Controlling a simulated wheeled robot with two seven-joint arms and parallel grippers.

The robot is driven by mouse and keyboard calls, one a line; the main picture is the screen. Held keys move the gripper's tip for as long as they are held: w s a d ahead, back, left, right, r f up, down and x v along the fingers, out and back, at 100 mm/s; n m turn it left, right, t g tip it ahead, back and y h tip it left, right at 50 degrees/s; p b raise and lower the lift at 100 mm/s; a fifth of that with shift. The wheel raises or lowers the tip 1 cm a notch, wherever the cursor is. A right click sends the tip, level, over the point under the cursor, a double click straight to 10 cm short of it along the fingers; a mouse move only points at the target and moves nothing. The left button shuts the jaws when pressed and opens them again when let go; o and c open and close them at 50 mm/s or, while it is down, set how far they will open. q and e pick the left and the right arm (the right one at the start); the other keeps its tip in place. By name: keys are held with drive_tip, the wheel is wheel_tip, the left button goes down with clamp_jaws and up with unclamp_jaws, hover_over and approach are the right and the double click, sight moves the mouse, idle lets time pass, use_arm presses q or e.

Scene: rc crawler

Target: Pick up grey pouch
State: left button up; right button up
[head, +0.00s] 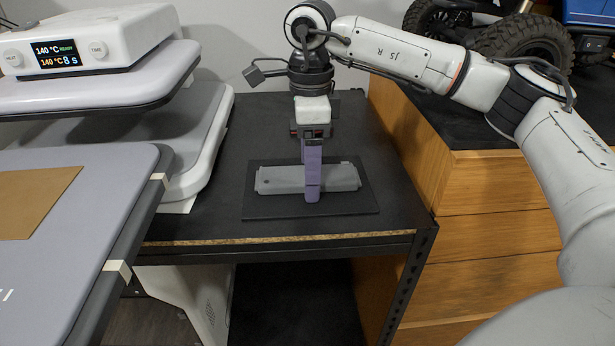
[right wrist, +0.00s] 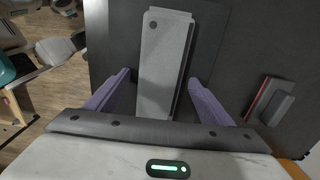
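The grey pouch (head: 278,180) is a long, flat grey piece lying on a thin dark mat (head: 355,207) on the black table. A round dark spot shows near its end. My right gripper (head: 312,192) points straight down over the pouch's middle, its purple finger hiding part of it. In the right wrist view the two purple fingers stand wide apart, one on each side of the pouch (right wrist: 163,62), with visible gaps. The right gripper (right wrist: 158,84) is open and holds nothing. My left gripper is not in view.
A heat press (head: 95,85) with a lit display stands left of the mat. A grey board (head: 125,175) with a brown sheet (head: 35,200) is at front left. A wooden cabinet (head: 500,200) with a wheeled crawler (head: 525,48) stands right. A red-and-grey object (right wrist: 268,100) lies right in the wrist view.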

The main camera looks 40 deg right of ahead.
drive_tip(key=c, duration=1.1)
drive_tip(key=shift+r, duration=0.1)
